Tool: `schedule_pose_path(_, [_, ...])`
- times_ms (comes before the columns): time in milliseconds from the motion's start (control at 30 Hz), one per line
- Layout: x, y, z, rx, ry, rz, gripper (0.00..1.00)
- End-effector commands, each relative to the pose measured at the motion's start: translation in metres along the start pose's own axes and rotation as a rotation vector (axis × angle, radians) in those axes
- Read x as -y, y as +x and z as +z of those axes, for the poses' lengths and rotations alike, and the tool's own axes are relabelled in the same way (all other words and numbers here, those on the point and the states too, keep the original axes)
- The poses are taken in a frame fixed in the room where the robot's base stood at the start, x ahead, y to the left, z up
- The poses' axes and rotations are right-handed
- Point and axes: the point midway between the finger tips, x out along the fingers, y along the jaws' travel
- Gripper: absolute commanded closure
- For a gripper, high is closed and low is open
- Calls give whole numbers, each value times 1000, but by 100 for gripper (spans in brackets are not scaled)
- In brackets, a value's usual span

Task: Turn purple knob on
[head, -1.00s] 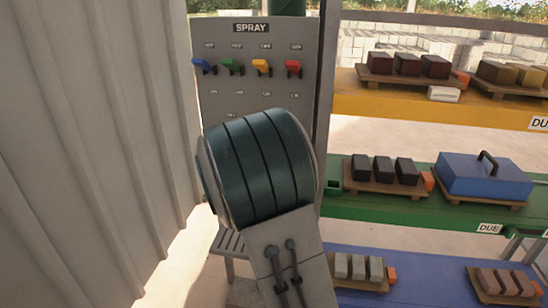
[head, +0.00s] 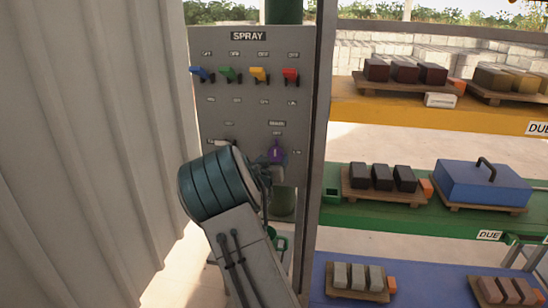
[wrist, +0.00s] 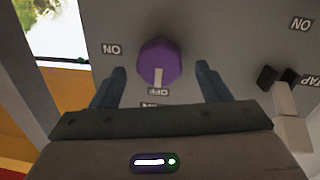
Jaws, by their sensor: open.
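The purple knob (head: 277,153) is on the lower right of the grey SPRAY panel (head: 218,112) in the head view. In the wrist view the purple knob (wrist: 160,58) is close, and its white mark points at the OFF label, which appears upside down. ON labels show to either side. My gripper (wrist: 161,72) is open, with one dark finger on each side of the knob and gaps visible between them. In the head view my gripper (head: 274,170) is small and partly hidden at the knob, so contact cannot be told.
A pale lever (wrist: 290,115) by the TAP label is near one finger. A corrugated wall (head: 90,150) stands left; shelves with blocks (head: 380,178) stand right.

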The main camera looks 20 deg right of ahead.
Motion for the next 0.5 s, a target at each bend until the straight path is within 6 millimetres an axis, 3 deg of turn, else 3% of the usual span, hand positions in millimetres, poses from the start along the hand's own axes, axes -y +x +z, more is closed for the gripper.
schedule_pose_path(200, [0,21,0,0,0,-1,30])
schedule_pose_path(500, [1,25,0,1,0,-1,30])
